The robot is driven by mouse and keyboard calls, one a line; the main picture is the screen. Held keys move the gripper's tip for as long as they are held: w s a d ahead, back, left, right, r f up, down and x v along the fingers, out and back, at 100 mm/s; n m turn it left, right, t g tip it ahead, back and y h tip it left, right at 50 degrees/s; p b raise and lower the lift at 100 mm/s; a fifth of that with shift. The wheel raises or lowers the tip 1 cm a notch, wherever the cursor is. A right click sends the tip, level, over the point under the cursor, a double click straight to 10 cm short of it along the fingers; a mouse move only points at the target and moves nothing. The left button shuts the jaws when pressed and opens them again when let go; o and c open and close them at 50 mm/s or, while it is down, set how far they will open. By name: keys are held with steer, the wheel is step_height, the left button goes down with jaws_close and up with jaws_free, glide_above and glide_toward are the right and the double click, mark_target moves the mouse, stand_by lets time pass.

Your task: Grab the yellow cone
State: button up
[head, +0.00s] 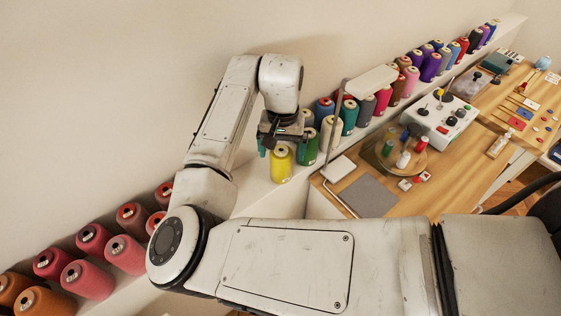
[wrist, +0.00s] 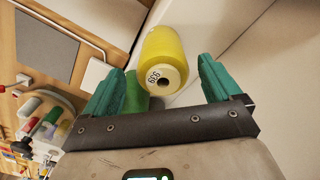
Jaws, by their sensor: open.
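The yellow cone (head: 281,164) stands upright on the white shelf, at the left end of a row of thread cones. My gripper (head: 277,140) is open right above its top in the head view, partly covering it. In the wrist view the yellow cone (wrist: 164,58) lies between and beyond the two teal fingers of my gripper (wrist: 160,85), with its numbered end facing the camera. The jaws are empty, and I cannot tell whether a finger touches the cone. A green cone (wrist: 137,92) shows beside the left finger, partly hidden by it.
A green cone (head: 308,147) stands close to the right of the yellow one, with more cones along the shelf. The shelf (head: 258,190) is bare to the left. A lamp (head: 369,81) rises above the row. The wooden table (head: 395,195) holds a sewing tool tray and pad.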

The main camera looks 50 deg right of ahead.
steer(key=shift+w+f+p, duration=0.2)
steer(key=shift+f+p, duration=0.25)
steer(key=shift+f, duration=2.1)
steer(key=c, duration=1.2)
steer(key=shift+c, duration=0.2)
